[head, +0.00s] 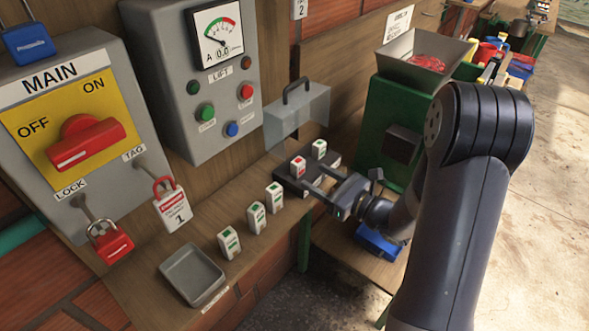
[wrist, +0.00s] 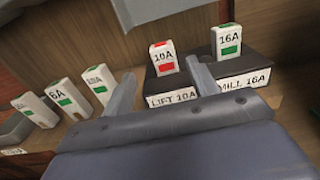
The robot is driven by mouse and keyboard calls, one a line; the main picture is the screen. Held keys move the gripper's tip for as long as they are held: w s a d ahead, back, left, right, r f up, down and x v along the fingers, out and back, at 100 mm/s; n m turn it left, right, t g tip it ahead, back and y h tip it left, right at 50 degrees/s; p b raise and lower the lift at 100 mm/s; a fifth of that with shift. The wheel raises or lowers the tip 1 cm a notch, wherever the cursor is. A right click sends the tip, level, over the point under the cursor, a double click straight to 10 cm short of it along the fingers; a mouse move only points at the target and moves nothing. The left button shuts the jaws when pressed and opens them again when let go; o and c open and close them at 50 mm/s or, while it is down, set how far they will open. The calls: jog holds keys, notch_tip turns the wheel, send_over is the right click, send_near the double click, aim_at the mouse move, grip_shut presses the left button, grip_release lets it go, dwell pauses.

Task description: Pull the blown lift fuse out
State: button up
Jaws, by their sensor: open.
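The lift fuse (head: 298,167) is a white block with red marks, standing upright in the left place of the black fuse holder (head: 290,184). In the wrist view the lift fuse (wrist: 163,58) reads 10A, above the holder's (wrist: 262,68) LIFT 10A label. My gripper (head: 311,175) is open, its fingers pointing at the holder. In the wrist view my gripper (wrist: 160,70) has one fingertip left of the lift fuse and one right of it, apparently in front of it. No grip on it shows.
The green-marked 16A fuse (wrist: 227,40) stands close right in the holder. A clear cover (head: 300,118) with a handle is behind the holder. Green-marked fuses (head: 256,217) and a grey tray (head: 192,274) lie along the shelf. A green machine (head: 385,125) stands right.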

aim_at(301, 167)
jog(key=p+x, duration=0.1)
jog(key=x, duration=0.2)
jog(key=p+x, duration=0.1)
jog(key=x, duration=0.2)
jog(key=shift+w+d, duration=0.2)
jog(key=shift+w, duration=0.1)
jog(key=shift+s, duration=0.1)
jog(key=shift+s, duration=0.1)
jog(key=shift+c, duration=0.4)
jog(key=shift+c, duration=0.6)
jog(key=c, duration=0.9)
jog(key=shift+r, duration=0.15)
